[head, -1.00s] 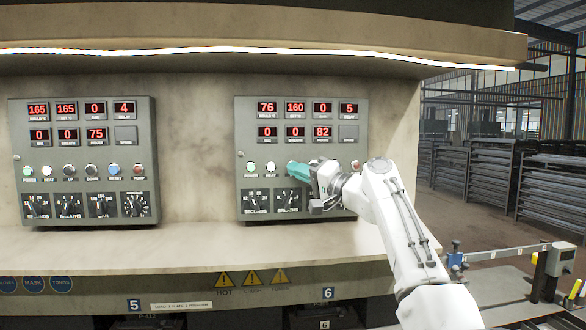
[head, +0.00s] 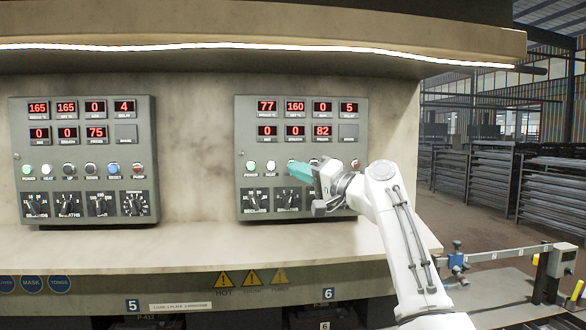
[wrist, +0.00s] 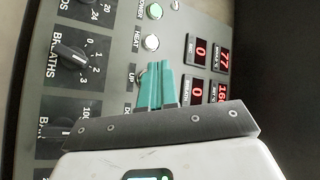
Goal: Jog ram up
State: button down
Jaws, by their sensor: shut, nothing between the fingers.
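The right control panel (head: 243,205) has a row of buttons with a green one and a white HEAT button (head: 271,166) at its left. My gripper (head: 290,168) has teal fingers, shut and empty, pointing at the button row just right of HEAT. In the wrist view the panel appears turned sideways, and the closed fingertips (wrist: 156,66) lie over the spot beside the UP label (wrist: 131,77). The UP button is mostly hidden by the fingers. I cannot tell whether the tips touch it.
A similar left panel (head: 85,150) has its own displays, buttons and dials. A pale ledge (head: 190,245) runs below both panels. Dial knobs (head: 255,202) sit under the right button row. Metal racks (head: 490,180) stand in the right background.

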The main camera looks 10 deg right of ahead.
jog(key=shift+s+b, duration=0.45)
jog(key=shift+s, duration=1.8)
dwell(0.5)
jog(key=s+m+t, duration=0.1)
jog(key=m+t, duration=0.1)
jog(key=s+m+t, duration=0.1)
jog(key=m, duration=0.1)
jog(key=s+m+t, duration=0.1)
jog(key=m+t, duration=0.1)
jog(key=m, duration=0.1)
jog(key=shift+s+a+f+t+h, duration=0.2)
jog(key=shift+s+f+t+h, duration=0.1)
jog(key=shift+s, duration=0.1)
jog(key=w+b, duration=0.7)
jog(key=w, duration=0.1)
jog(key=shift+w, duration=0.4)
